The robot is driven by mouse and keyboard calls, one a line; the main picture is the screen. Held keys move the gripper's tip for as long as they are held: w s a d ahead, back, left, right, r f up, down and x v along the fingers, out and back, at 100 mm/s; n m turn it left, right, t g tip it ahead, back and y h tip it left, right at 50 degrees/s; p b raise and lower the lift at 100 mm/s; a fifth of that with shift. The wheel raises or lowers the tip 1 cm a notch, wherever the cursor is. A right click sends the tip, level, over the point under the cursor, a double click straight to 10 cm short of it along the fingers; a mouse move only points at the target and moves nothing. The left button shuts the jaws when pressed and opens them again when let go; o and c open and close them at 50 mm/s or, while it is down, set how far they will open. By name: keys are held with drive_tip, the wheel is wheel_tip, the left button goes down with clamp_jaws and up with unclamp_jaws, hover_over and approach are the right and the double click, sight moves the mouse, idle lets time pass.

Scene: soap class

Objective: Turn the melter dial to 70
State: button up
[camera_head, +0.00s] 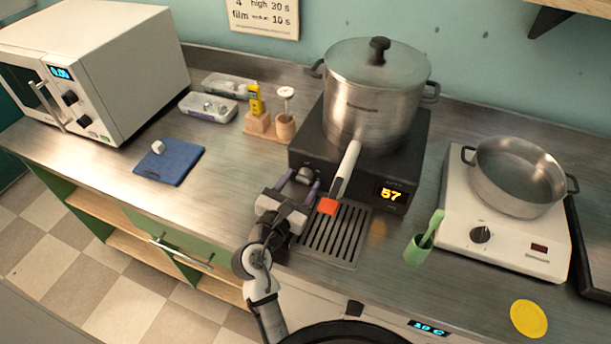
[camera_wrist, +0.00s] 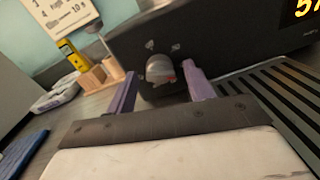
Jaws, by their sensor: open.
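The melter is a black box (camera_head: 415,165) with a large lidded steel pot (camera_head: 372,90) on top. Its orange display (camera_head: 391,195) reads 57. The dial (camera_wrist: 160,68) is a grey knob with a red mark on the melter's front face. It also shows in the head view (camera_head: 305,175), partly hidden by my gripper. My gripper (camera_head: 296,190) is open, with its purple fingers (camera_wrist: 160,88) on either side of the dial in the wrist view. I cannot tell whether the fingers touch it.
A drain grate (camera_head: 335,236) lies right of my gripper, with a red-tipped lever (camera_head: 346,172) above it. A green cup (camera_head: 418,249) and a hot plate with a pan (camera_head: 515,178) stand further right. A blue mat (camera_head: 169,163) and microwave (camera_head: 90,75) are left.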

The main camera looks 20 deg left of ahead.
drive_tip(key=shift+w, duration=0.15)
drive_tip(key=shift+c, duration=0.3)
drive_tip(key=c, duration=0.9)
drive_tip(key=shift+r+m, duration=0.1)
drive_tip(key=shift+m, duration=1.5)
drive_tip(key=o, duration=1)
drive_tip(key=shift+c, duration=0.2)
